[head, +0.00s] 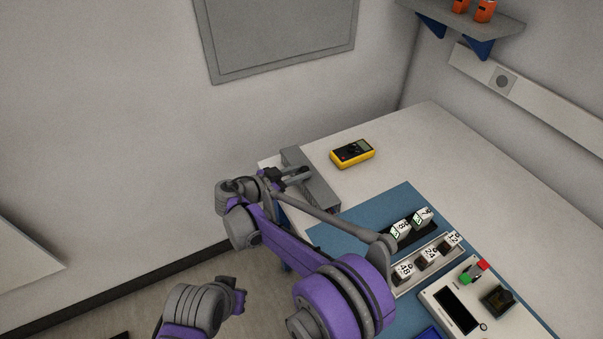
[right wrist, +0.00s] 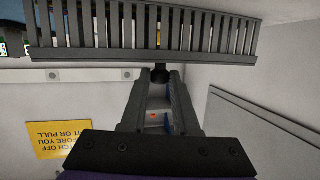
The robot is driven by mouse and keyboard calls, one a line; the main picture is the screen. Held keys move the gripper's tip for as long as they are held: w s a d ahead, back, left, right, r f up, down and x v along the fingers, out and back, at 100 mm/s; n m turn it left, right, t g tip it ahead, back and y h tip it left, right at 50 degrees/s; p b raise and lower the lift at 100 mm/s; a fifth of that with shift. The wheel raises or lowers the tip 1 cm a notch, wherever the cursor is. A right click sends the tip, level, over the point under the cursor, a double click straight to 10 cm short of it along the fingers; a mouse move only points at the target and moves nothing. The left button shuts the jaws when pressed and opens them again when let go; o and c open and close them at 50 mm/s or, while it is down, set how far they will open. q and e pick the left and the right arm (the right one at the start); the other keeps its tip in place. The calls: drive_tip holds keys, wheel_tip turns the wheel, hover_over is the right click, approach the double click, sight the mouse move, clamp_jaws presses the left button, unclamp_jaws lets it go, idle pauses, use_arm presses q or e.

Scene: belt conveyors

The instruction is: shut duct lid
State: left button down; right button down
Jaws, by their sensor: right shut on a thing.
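The grey duct (head: 322,192) lies along the left edge of the white table. In the right wrist view its slotted grey side (right wrist: 205,35) crosses the top. My right gripper (head: 298,174) is at the duct's near-left side; in the right wrist view its fingertips (right wrist: 160,76) are shut on a small black round knob (right wrist: 161,70) beside the duct's long edge strip. I cannot clearly tell the lid apart from the duct body, nor how far it stands open. My left gripper (head: 238,291) is low in the head view, away from the table; its jaws cannot be made out.
A yellow multimeter (head: 352,153) lies right of the duct. A blue mat (head: 335,235) carries several numbered blocks (head: 427,256) in racks and a white device box (head: 452,309). The table's far part is clear. Walls stand behind; a wall shelf (head: 475,22) is at top right.

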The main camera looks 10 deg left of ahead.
drive_tip(key=shift+a+f+t+h+b, duration=0.1)
drive_tip(key=shift+f+t+h+b, duration=0.2)
drive_tip(key=shift+f+t+b, duration=0.1)
idle(0.3)
drive_tip(key=c, duration=0.7)
unclamp_jaws()
drive_tip(key=shift+o, duration=0.2)
drive_tip(key=shift+s+r, duration=0.1)
